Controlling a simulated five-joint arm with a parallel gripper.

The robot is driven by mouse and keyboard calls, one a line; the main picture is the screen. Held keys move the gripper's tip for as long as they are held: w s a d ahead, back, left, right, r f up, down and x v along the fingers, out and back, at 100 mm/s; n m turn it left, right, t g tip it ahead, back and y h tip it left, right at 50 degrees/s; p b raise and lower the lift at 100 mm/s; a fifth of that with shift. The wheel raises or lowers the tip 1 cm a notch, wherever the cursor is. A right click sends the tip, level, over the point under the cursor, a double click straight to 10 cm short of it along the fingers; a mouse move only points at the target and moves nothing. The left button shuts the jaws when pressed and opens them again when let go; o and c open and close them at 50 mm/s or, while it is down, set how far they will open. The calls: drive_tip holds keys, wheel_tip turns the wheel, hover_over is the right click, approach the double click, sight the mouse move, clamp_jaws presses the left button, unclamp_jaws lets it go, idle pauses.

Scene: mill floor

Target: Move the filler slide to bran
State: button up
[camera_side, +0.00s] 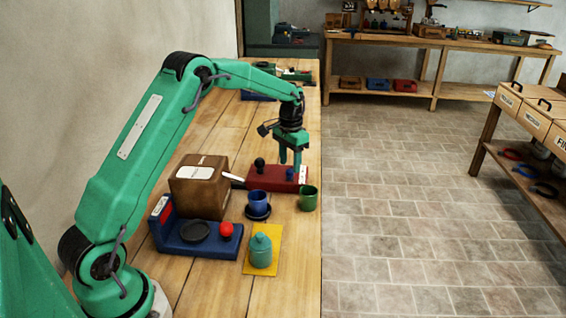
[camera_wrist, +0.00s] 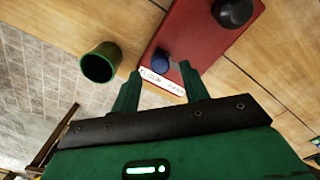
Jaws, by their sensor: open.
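A red base (camera_side: 268,180) on the bench carries a black round knob (camera_side: 259,164), a small blue knob (camera_side: 290,173) and a white label strip (camera_side: 303,175). This looks like the filler; I cannot read the label surely. In the wrist view, the red base (camera_wrist: 195,35) shows the blue knob (camera_wrist: 160,63) beside the label (camera_wrist: 162,80) and the black knob (camera_wrist: 233,12) farther off. My gripper (camera_side: 290,166) is open, pointing down over the blue knob. In the wrist view, my fingertips (camera_wrist: 158,70) lie either side of it; I cannot tell whether they touch it.
A green cup (camera_side: 308,199) stands right of the base, near the bench edge. A blue cup (camera_side: 258,201) on a dark saucer stands in front. A brown box (camera_side: 199,187), a blue scale-like unit (camera_side: 180,245) and a teal jar (camera_side: 261,252) on a yellow mat stand nearer.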

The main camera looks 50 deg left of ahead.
sight(290, 175)
drive_tip(key=shift+f, duration=1.25)
clamp_jaws()
